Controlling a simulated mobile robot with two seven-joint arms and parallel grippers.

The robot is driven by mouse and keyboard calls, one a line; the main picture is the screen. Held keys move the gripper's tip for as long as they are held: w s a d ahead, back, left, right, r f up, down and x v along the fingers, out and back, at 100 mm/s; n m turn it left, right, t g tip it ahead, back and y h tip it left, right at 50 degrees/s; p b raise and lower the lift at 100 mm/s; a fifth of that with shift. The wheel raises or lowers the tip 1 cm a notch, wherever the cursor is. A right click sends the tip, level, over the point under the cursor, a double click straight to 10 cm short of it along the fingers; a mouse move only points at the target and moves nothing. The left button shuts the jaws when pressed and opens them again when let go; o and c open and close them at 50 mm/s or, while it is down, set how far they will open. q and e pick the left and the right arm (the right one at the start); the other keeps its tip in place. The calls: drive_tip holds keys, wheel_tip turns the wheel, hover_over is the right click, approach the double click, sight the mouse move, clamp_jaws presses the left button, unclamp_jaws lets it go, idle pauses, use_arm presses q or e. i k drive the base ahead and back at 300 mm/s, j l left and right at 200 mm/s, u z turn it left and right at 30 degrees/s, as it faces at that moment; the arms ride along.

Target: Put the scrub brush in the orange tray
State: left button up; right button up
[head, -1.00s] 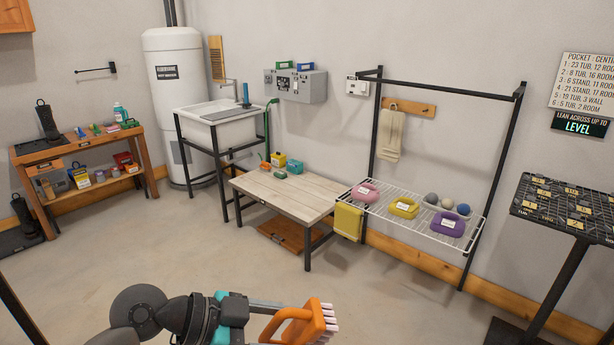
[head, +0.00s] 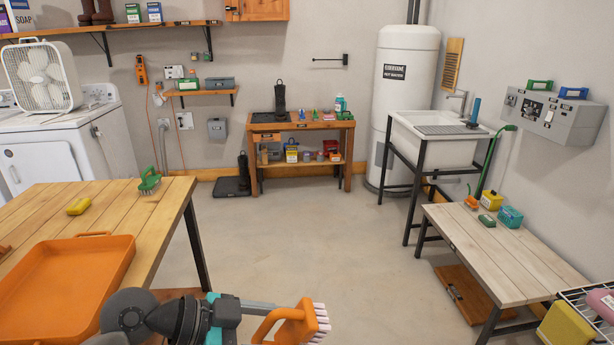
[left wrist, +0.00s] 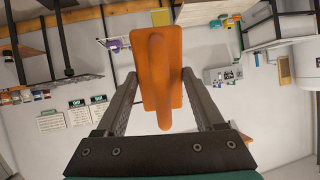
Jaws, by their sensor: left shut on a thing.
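The orange scrub brush (head: 297,327), with pale bristles, is at the bottom of the head view. My left gripper (head: 262,310) is shut on it and holds it up in front of me. In the left wrist view the orange back and handle of the brush (left wrist: 162,75) sit between the two fingers of the left gripper (left wrist: 160,92). The orange tray (head: 98,262) lies on a wooden table at the lower left of the head view, left of the held brush. The visible part of the tray is empty. My right gripper is in neither view.
The wooden table (head: 165,215) also bears a green brush (head: 149,181) and a yellow block (head: 78,206) behind the tray. A low pale table (head: 495,250) with small items stands at the right. The concrete floor (head: 330,235) between the tables is clear.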

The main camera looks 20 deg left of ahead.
sight(31, 316)
drive_tip(key=i+j+u, duration=0.15)
drive_tip(key=i+u, duration=0.15)
drive_tip(key=u, duration=0.2)
drive_tip(key=i+u, duration=0.3)
drive_tip(key=u, duration=0.2)
drive_tip(key=i+u, duration=0.3)
drive_tip(key=u, duration=0.15)
drive_tip(key=i+j+u, duration=0.15)
drive_tip(key=i+u, duration=0.2)
drive_tip(key=i+j+u, duration=0.1)
drive_tip(key=i+u, duration=0.25)
drive_tip(key=k, duration=0.1)
